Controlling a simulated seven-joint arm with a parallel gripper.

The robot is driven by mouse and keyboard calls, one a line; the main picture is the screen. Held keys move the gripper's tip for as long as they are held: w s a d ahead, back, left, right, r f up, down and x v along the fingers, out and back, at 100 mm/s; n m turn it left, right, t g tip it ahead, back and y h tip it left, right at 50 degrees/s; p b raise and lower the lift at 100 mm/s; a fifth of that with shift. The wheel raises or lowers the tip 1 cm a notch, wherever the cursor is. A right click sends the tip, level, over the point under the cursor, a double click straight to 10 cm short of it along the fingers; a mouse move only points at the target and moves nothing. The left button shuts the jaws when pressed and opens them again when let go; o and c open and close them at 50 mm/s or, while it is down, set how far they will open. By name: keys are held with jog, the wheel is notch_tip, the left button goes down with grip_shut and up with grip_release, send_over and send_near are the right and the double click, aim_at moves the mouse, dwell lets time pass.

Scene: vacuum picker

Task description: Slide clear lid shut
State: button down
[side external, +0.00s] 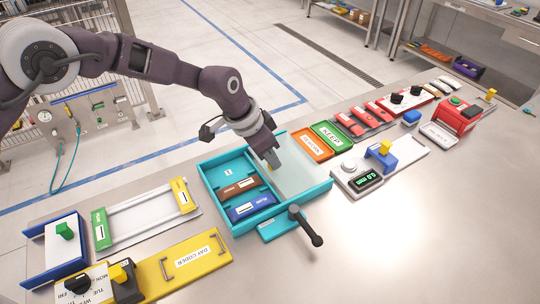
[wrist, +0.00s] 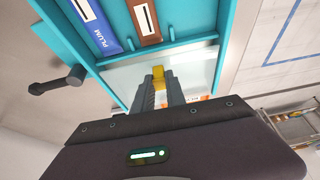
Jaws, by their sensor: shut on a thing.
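A teal box (side external: 213,182) stands on the bench. Its clear lid (side external: 302,177) covers the right part, and the left part lies uncovered. In the wrist view the lid (wrist: 200,66) shows as a pale see-through panel. A small yellow knob (wrist: 158,73) sits at the lid's edge. My gripper (side external: 272,164) reaches down over the box and is shut on the yellow knob. In the wrist view my gripper's fingers (wrist: 158,88) close around the knob and hide part of it. A brown packet (side external: 240,188) and a blue packet marked PLUM (side external: 251,206) lie in the uncovered part.
A black lever handle (side external: 306,226) juts out at the box's front. Orange (side external: 311,147) and green (side external: 333,135) trays stand behind right. A gauge with a display (side external: 366,180) stands to the right. The right front bench is clear.

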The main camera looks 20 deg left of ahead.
dwell(0.3)
jog(key=s+a, duration=0.9)
jog(key=shift+s+a, duration=0.2)
jog(key=shift+a, duration=0.1)
jog(key=c, duration=1.4)
grip_release()
jog(key=shift+s, duration=0.1)
jog(key=shift+o, duration=0.2)
jog(key=v, duration=0.7)
